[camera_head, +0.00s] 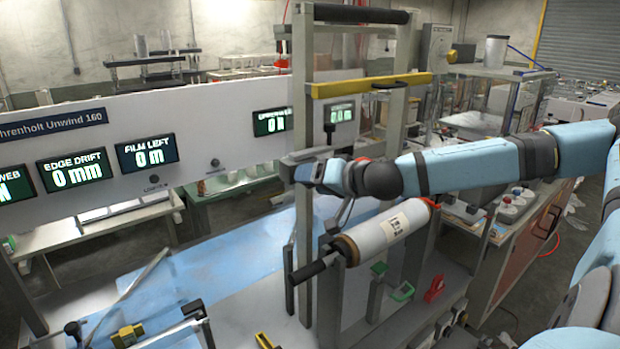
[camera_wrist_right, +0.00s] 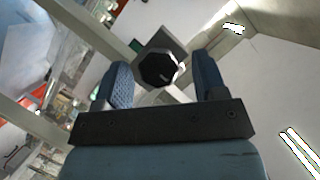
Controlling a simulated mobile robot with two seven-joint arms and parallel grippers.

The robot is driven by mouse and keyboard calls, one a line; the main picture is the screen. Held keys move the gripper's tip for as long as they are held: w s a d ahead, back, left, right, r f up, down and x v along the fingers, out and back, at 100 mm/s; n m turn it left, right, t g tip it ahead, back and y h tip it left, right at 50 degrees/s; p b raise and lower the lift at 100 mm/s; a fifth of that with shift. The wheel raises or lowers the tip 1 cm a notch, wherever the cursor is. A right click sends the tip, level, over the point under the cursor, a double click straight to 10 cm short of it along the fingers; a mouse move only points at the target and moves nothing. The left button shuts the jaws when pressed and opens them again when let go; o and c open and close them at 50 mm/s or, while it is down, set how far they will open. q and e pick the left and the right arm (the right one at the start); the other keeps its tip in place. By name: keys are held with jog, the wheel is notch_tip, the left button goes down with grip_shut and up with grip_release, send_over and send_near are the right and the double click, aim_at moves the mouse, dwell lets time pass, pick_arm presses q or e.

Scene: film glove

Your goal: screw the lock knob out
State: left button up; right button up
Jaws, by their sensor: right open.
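A black, faceted knob (camera_wrist_right: 157,69), which looks like the lock knob, shows in the right wrist view in front of a grey square block. My right gripper (camera_wrist_right: 161,62) is open, with one finger on each side of the knob and a visible gap to each. In the head view my right gripper (camera_head: 291,165) is at the grey upright frame, above the film roll. The knob is not clearly visible there, and the wrist and frame crowd that spot. My left gripper is not in view.
A film roll (camera_head: 385,234) on a black-ended shaft sits below my right forearm. A grey upright (camera_head: 303,100) and a yellow crossbar (camera_head: 370,85) stand close to the wrist. A white display panel (camera_head: 210,125) runs behind. Blue film (camera_head: 215,262) covers the bench at left.

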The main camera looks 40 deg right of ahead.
jog(key=shift+b+x, duration=0.3)
jog(key=shift+x, duration=0.5)
jog(key=c, duration=0.9)
